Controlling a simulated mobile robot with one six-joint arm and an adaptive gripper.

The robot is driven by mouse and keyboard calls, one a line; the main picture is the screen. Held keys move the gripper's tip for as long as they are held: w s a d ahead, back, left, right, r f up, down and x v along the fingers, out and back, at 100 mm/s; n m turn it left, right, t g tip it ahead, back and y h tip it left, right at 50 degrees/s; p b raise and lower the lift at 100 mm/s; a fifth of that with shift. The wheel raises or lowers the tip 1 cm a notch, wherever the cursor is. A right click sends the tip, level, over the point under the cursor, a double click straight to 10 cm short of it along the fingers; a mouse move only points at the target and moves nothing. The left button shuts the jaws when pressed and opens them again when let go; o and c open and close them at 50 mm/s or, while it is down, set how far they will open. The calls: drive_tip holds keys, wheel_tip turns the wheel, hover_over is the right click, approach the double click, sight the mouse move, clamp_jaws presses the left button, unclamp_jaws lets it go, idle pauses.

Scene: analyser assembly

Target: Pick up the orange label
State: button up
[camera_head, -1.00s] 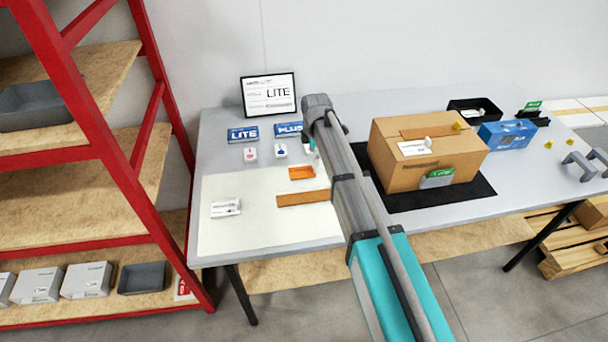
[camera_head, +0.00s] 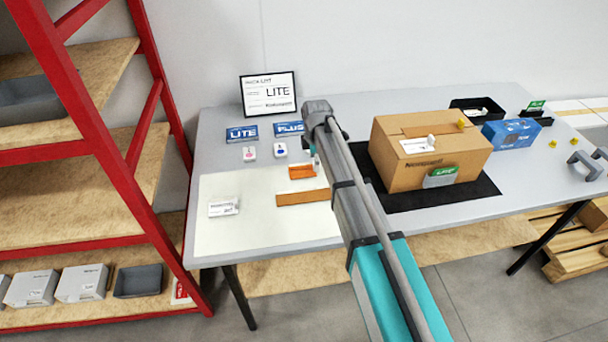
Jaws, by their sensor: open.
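A bright orange piece (camera_head: 302,172) lies on the pale mat (camera_head: 250,233) on the grey table, just left of my arm. A longer, duller orange-brown strip (camera_head: 302,197) lies on the mat in front of it; its right end meets the arm's outline. I cannot tell from their faces which is the label. My gripper (camera_head: 315,155) is mostly hidden behind my own arm's wrist; only a small part shows, just behind and right of the bright orange piece. It is open, and nothing is seen held in it. Whether it touches anything is hidden.
A white label (camera_head: 224,208) lies on the mat's left. Blue LITE (camera_head: 242,134) and PLUS (camera_head: 288,129) cards and two small white pieces lie behind. A framed sign (camera_head: 268,93) stands at the back. A cardboard box (camera_head: 425,165) stands right; a red shelf rack (camera_head: 121,173) is left.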

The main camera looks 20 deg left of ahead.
drive_tip(key=shift+f+b, duration=0.75)
drive_tip(key=shift+f, duration=0.3)
drive_tip(key=c, duration=0.8)
